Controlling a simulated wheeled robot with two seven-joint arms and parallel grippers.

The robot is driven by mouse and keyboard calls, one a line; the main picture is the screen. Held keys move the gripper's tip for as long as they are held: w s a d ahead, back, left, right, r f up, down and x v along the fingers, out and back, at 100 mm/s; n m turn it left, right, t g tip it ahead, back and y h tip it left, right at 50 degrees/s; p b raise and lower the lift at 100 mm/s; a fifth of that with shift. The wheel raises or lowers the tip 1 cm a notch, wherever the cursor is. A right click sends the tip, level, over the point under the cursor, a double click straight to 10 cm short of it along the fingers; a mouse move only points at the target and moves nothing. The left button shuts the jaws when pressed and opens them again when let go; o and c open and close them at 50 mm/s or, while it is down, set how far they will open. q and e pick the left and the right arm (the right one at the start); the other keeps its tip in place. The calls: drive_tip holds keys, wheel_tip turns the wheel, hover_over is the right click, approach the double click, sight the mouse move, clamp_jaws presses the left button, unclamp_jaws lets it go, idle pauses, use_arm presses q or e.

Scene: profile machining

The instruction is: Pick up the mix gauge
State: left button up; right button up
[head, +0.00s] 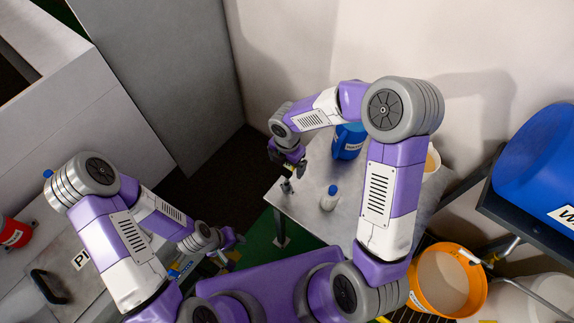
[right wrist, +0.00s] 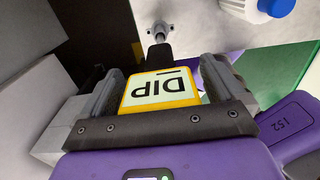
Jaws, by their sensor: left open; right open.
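A yellow-framed tag marked DIP (right wrist: 160,88) sits between the fingers of my right gripper (right wrist: 158,72) in the right wrist view. A dark stem and a small grey end extend beyond it. It appears to be the mix gauge, though no label says so. The right gripper is open, with a finger on either side of the tag; whether they touch it I cannot tell. In the head view this gripper (head: 289,168) is at the left edge of the grey table, and the gauge is mostly hidden. My left gripper (head: 234,241) is open, low in the centre-left.
The grey table (head: 303,213) holds a white bottle with a blue cap (head: 329,200) and a blue container (head: 348,142). An orange bucket (head: 447,285) stands at the lower right, and a blue drum (head: 540,165) lies on a rack. A red container (head: 14,233) is far left.

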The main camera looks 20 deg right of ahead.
drive_tip(key=shift+c, duration=0.2)
drive_tip(key=c, duration=1)
drive_tip(key=shift+r, duration=0.1)
